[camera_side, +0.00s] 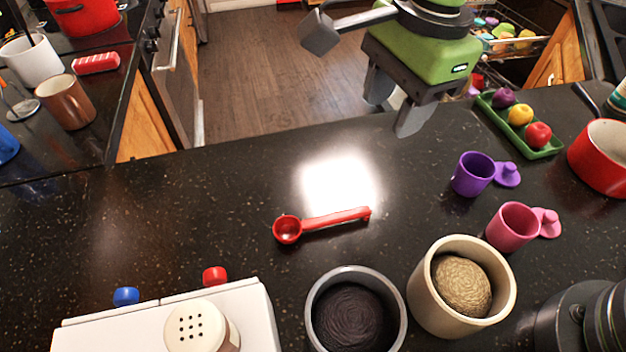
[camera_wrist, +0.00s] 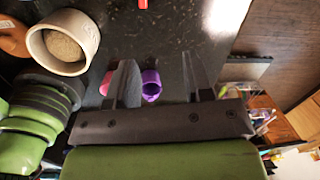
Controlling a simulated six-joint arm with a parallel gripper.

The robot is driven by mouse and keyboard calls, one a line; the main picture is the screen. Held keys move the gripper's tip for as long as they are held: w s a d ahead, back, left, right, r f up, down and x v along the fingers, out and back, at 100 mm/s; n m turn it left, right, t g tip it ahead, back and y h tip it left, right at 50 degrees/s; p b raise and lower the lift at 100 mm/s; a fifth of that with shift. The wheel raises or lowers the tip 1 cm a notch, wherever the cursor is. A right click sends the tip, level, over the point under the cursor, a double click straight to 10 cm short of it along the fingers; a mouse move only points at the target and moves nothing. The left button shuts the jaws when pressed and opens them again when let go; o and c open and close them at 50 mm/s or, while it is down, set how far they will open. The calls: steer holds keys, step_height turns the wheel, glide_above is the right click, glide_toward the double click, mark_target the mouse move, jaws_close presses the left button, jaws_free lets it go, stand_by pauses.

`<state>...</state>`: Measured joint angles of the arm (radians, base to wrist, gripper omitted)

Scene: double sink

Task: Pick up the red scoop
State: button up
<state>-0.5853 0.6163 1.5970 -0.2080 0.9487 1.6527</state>
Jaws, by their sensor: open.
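The red scoop (camera_side: 318,224) lies flat on the dark speckled counter in the side view. Its round bowl is at the left and its handle points right. My gripper (camera_side: 394,108) is above the counter's far edge, up and to the right of the scoop and apart from it. Its two fingers are spread with nothing between them. In the wrist view my gripper (camera_wrist: 160,82) also shows open. A small bit of red at the top edge there (camera_wrist: 143,4) looks like the scoop's handle end.
A purple cup (camera_side: 472,175), a pink cup (camera_side: 512,228) and a green tray (camera_side: 545,152) stand to the right. A grey pot (camera_side: 313,300) and a cream pot (camera_side: 418,300) stand in front of the scoop. Counter left of the scoop is clear.

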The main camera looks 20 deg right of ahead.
steer(key=a+f+m, duration=0.2)
steer(key=a+f, duration=0.2)
steer(key=f, duration=0.3)
steer(key=g+h, duration=0.1)
glide_above(346, 214)
steer(key=shift+m, duration=0.3)
steer(key=f, duration=0.5)
steer(key=shift+w, duration=0.25)
steer(key=shift+s+f, duration=0.15)
steer(key=shift+f, duration=1.35)
steer(key=shift+s+f, duration=0.1)
steer(key=shift+f, duration=1.4)
jaws_close()
